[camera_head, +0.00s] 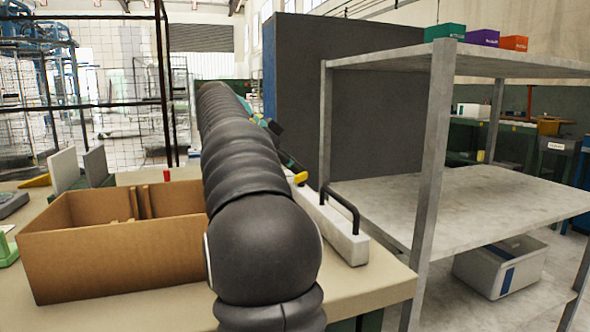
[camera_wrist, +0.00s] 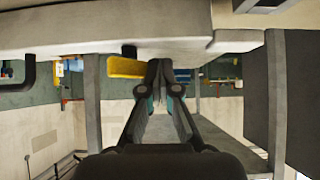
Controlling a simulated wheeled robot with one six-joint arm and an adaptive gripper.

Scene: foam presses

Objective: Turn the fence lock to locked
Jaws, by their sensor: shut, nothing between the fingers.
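A yellow lever (camera_wrist: 126,68), which looks like the fence lock, sits against the edge of a pale bar in the wrist view. A small dark piece is beside it. Its tip (camera_head: 300,177) also shows in the head view, just right of my arm, by the white bar (camera_head: 345,243) with a black handle (camera_head: 341,203). My gripper (camera_wrist: 158,66) is shut and empty. Its fingertips are right beside the lever's end in the wrist view; whether they touch it I cannot tell. My arm hides most of the gripper and lever in the head view.
An open cardboard box (camera_head: 110,264) stands on the beige table (camera_head: 375,288) left of my arm. A grey metal shelf rack (camera_head: 440,150) stands close on the right, with a white bin (camera_head: 500,267) low down. A dark panel (camera_head: 300,95) rises behind.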

